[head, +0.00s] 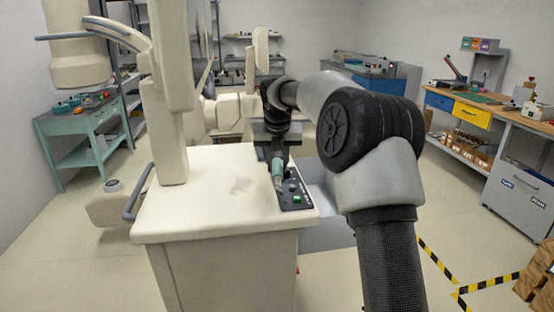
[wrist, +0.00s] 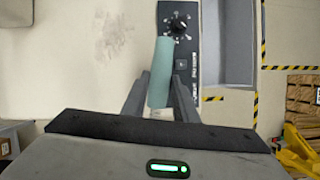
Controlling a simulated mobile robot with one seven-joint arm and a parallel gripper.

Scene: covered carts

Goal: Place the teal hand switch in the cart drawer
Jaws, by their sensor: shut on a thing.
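The teal hand switch (head: 277,172) is a short cylinder held upright or slightly tilted in my gripper (head: 276,160), at the right side of the cream cart top. In the wrist view the switch (wrist: 161,70) lies between the two dark fingers of my gripper (wrist: 158,90), which are shut on it. Its far end overlaps the black control panel; I cannot tell whether it touches it. A pale grey recess, which looks like the open cart drawer (head: 322,236), is on the cart's right side, partly hidden by my arm. It also shows in the wrist view (wrist: 226,45).
The black control panel (head: 296,196) with knobs and a green button lies on the cart top (head: 215,205). A cream column (head: 172,120) and a blue-grey handle (head: 138,192) stand at its left. Benches line the walls. Yellow-black tape (head: 440,265) marks open floor at right.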

